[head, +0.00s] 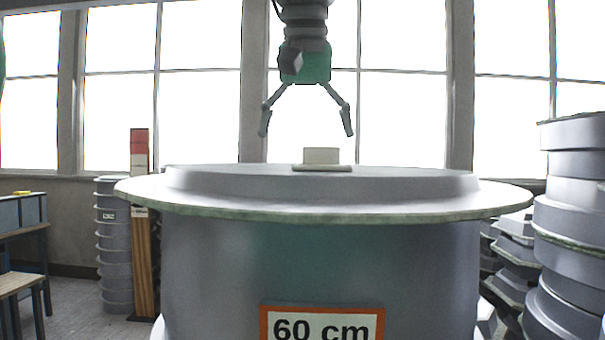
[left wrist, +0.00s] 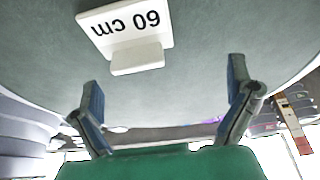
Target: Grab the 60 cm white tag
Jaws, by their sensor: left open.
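The white tag (head: 321,156) lies on top of a large grey round mould (head: 320,250). Its flat plate rests on the lid and a pale block stands up from it. In the left wrist view the tag (left wrist: 124,27) reads "60 cm" upside down, with the block (left wrist: 137,60) at its edge. My left gripper (head: 306,131) hangs above the mould, fingers down and spread, empty, just above and slightly left of the block. In the left wrist view its fingers (left wrist: 165,73) are apart, with the tag beyond them, toward the left one. My right gripper is not in view.
An orange-framed "60 cm" label (head: 322,325) is on the mould's front. Stacked grey moulds stand at the right (head: 572,215) and left (head: 114,245). A wooden post (head: 143,260) with a red top stands left. A bench (head: 20,275) is at the far left.

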